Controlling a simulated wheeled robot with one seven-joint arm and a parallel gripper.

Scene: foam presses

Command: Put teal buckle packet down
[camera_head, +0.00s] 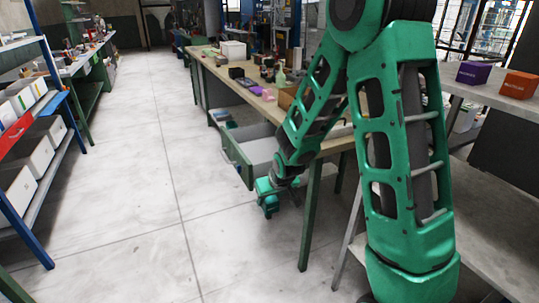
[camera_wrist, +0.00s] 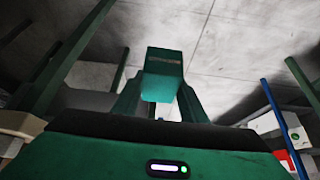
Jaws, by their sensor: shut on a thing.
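The teal buckle packet (camera_wrist: 163,72) stands out beyond my fingers in the wrist view, a small teal block with a faint label strip. My gripper (camera_wrist: 158,104) is shut on it, with a dark green finger on each side. In the head view my gripper (camera_head: 268,203) hangs low over the aisle, just in front of an open drawer (camera_head: 236,158) of the workbench. There the packet is hard to tell apart from my green gripper. Nothing is seen under the packet at close range.
The workbench (camera_head: 215,68) carries several small items, a white box (camera_head: 233,50) and a bottle (camera_head: 281,78). A shelf with white bins (camera_head: 22,188) stands left. Purple (camera_head: 474,72) and orange (camera_head: 519,85) boxes sit right. The aisle floor is clear.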

